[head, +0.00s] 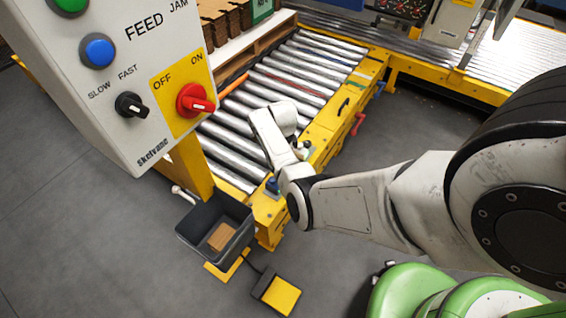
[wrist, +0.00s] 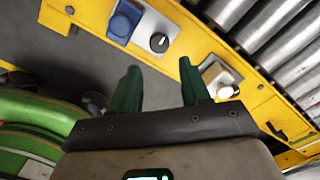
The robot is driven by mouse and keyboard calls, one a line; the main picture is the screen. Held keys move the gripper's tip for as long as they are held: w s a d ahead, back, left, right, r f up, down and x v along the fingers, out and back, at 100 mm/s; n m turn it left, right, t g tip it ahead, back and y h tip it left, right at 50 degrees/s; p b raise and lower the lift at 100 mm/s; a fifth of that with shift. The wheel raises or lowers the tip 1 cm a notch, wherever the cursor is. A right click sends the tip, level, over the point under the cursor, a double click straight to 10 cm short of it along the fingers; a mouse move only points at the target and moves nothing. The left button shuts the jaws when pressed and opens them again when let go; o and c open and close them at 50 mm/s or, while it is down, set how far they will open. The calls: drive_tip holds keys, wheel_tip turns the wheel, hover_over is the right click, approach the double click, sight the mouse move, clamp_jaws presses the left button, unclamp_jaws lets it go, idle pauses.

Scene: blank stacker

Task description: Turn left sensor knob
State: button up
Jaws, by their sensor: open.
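On the yellow conveyor frame in the wrist view, a blue sensor (wrist: 124,20) sits beside a pale plate with a small black knob (wrist: 158,42) that has a light pointer mark. It is the left of two such units. A beige sensor with a whitish round part (wrist: 226,91) sits to the right. My gripper (wrist: 159,68) is open and empty, its two green fingers apart. In the picture the black knob lies just above the gap between the fingertips, apart from them. In the head view the blue sensor (head: 272,186) shows beside my arm; my fingers are hidden there.
A roller conveyor (head: 300,72) runs behind the yellow frame. A control box (head: 130,75) with a red switch (head: 194,101) hangs at upper left. A dark bin (head: 190,232) and a yellow foot pedal (head: 281,296) stand below. Grey floor is open at left.

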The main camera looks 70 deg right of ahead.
drive_tip(key=shift+r, duration=1.05)
drive_tip(key=s+a+r+n, duration=0.4)
drive_tip(key=a+n, duration=0.6)
drive_tip(key=a, duration=0.1)
drive_tip(key=s+a+r+n+t, duration=0.1)
drive_tip(key=s+a+r+n, duration=0.25)
drive_tip(key=a+n, duration=0.7)
drive_tip(key=s+a+r+n, duration=0.3)
drive_tip(key=s+a+n, duration=0.2)
drive_tip(key=a+n, duration=0.55)
wheel_tip(320, 180, up, 17)
drive_tip(key=m+p, duration=0.1)
drive_tip(key=p, duration=1.6)
drive_tip(key=shift+w+p, duration=0.35)
drive_tip(key=shift+p, duration=0.05)
